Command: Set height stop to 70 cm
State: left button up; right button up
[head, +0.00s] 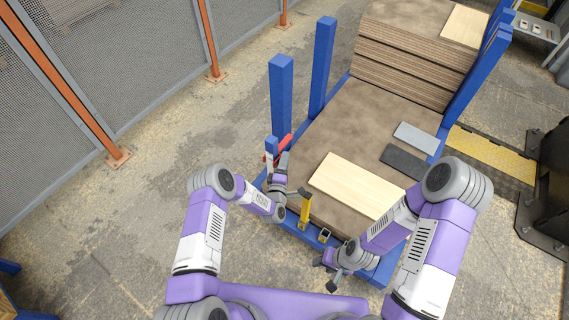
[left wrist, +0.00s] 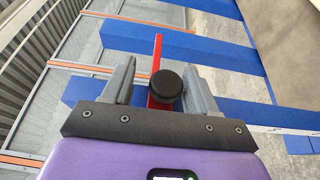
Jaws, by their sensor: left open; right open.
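The height stop (head: 285,143) is a red piece at a blue post on the left side of the blue frame. In the left wrist view its upright red bar (left wrist: 156,58) and round black knob (left wrist: 165,85) show. My left gripper (head: 275,160) is open at the stop; in the left wrist view the knob lies between its two fingers (left wrist: 160,82), closer to the right one. Whether a finger touches the knob I cannot tell. My right gripper (head: 330,275) is open and empty, low near the front edge of the frame.
A yellow tool (head: 305,212) and a small yellow-black device (head: 324,236) are at the front edge. A pale board (head: 355,185), a dark grey plate (head: 403,161) and a light grey plate (head: 417,137) lie on the brown board surface. Tall blue posts (head: 281,95) stand behind the stop.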

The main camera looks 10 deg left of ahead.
pick_arm(q)
jog(key=s+p, duration=0.1)
jog(key=s, duration=0.6)
jog(key=shift+s+a, duration=0.3)
jog(key=s+a+f+m+g+h, duration=0.1)
jog(key=s+m+g, duration=0.6)
jog(key=s, duration=0.6)
jog(key=s+a+f+m+g+h, duration=0.1)
jog(key=s+m+g, duration=0.6)
jog(key=s+g, duration=0.3)
jog(key=s, duration=0.4)
jog(key=shift+s+f+g+h, duration=0.2)
jog(key=shift+f+g+h, duration=0.05)
jog(key=shift+g+h, duration=0.05)
